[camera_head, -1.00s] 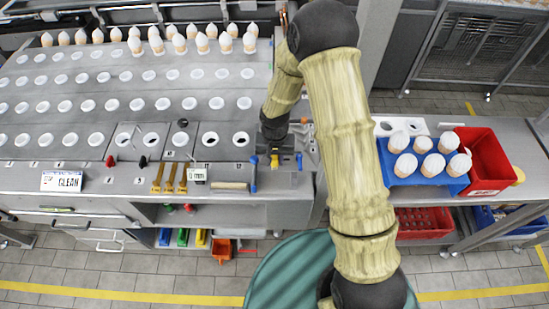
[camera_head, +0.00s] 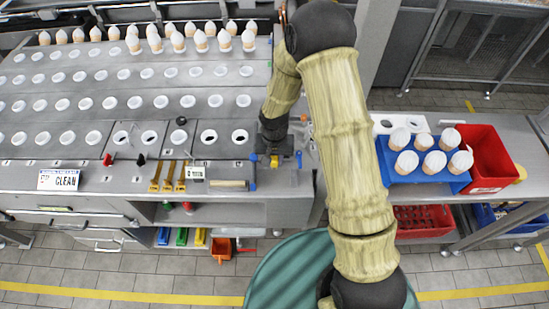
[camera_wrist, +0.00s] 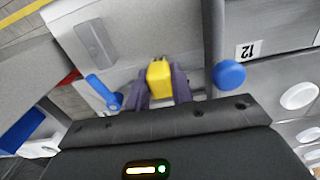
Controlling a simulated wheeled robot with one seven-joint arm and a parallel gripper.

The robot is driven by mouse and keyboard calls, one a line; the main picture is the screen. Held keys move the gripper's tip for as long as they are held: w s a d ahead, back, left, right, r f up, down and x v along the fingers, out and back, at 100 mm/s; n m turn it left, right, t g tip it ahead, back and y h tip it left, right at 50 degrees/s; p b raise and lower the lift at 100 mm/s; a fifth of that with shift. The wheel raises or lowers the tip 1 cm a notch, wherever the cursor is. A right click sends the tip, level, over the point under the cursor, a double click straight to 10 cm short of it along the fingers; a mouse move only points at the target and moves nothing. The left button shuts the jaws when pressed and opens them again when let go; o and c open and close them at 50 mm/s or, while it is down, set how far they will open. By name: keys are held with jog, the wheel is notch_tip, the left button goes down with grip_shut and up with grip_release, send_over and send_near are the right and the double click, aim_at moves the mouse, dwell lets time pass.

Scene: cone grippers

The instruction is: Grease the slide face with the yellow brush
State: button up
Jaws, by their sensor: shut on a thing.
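My gripper (camera_wrist: 160,88) is shut on the yellow brush, a small yellow block (camera_wrist: 159,78) between its dark fingers in the wrist view. In the head view the brush shows as a yellow spot (camera_head: 275,161) under my gripper (camera_head: 274,157), at the right end of the grey bench. I cannot tell whether this plate is the slide face.
A blue handle (camera_wrist: 103,92) and a round blue knob (camera_wrist: 229,74) flank my gripper. Several yellow tools (camera_head: 168,176) lie left on the bench (camera_head: 120,178). White-topped cones stand in a blue tray (camera_head: 402,175) beside a red bin (camera_head: 487,160) at right.

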jog(key=shift+f, duration=0.2)
jog(key=shift+d, duration=0.1)
jog(key=shift+d+r, duration=0.15)
jog(key=shift+d, duration=1.5)
jog(key=shift+s+d, duration=0.1)
jog(key=shift+d, duration=1.3)
jog(key=shift+a, duration=0.1)
